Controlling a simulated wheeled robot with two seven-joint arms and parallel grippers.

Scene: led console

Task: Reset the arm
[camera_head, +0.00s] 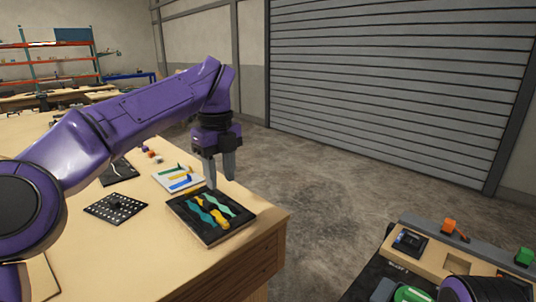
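My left arm (140,120) reaches in from the left, over the wooden table. Its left gripper (220,182) points down above the black tray (180,209), near its back edge. The two fingers are apart, with nothing visible between them. Of my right arm only a purple part (470,290) shows at the bottom right; its gripper is out of view.
The wooden table (130,265) holds the tray with teal and yellow tools, a black perforated plate (115,208) and a white board (170,180) with coloured pieces. At right stands a wooden console (455,257) with orange and green parts. Bare floor (325,185) lies between.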

